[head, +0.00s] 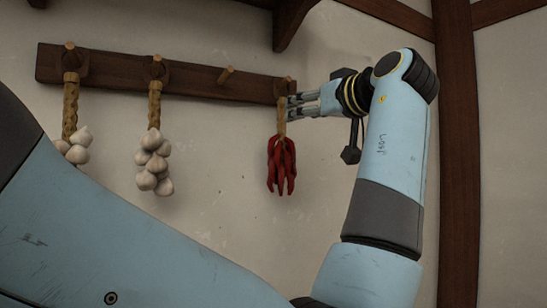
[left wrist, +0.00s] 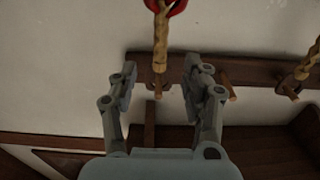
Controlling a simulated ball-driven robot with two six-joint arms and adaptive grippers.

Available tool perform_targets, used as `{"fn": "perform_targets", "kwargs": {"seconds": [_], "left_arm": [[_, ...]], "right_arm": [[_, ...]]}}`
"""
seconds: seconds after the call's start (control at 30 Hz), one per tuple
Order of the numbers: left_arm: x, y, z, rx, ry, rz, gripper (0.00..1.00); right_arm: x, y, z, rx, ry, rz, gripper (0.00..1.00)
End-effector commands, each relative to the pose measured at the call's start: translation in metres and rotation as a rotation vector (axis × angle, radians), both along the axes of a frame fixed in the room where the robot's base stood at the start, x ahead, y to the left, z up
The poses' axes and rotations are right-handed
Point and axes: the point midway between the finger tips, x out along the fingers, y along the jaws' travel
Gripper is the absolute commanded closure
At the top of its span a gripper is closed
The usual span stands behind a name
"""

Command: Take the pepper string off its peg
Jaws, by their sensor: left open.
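The pepper string has red peppers (head: 281,163) below a braided tan rope (head: 281,118), and hangs on the rightmost peg of a dark wooden rail. My left gripper (head: 292,105) reaches in from the right at the height of the rope, just below the peg. In the left wrist view, which looks upside down, the open fingers (left wrist: 159,70) lie either side of the rope (left wrist: 160,38) and its peg (left wrist: 158,88). I see no finger clearly touching the rope. Only a bit of the red peppers (left wrist: 176,6) shows there. My right gripper is not in view.
Two garlic strings (head: 153,160) (head: 72,148) hang on pegs further left on the rail (head: 197,81). A bare peg (head: 226,75) sits between the nearer garlic and the peppers. A wooden bracket (head: 290,22) is above. The wall below the peppers is clear.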

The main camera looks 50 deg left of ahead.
Motion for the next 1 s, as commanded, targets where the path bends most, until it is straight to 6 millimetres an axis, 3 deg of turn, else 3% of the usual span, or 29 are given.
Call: {"fn": "perform_targets", "kwargs": {"seconds": [0.13, 0.3, 0.7, 1.0], "left_arm": [[0.006, 0.026, 0.005, 0.007, 0.001, 0.005, 0.52], [0.012, 0.044, 0.002, 0.003, 0.001, 0.002, 0.52], [0.026, 0.092, 0.006, 0.004, 0.003, 0.002, 0.52], [0.027, 0.096, 0.003, 0.002, 0.002, -0.001, 0.55]], "right_arm": [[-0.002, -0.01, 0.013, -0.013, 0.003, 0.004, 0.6], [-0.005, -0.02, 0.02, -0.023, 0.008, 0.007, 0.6], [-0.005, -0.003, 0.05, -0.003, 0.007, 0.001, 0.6], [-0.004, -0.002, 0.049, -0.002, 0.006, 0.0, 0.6]]}}
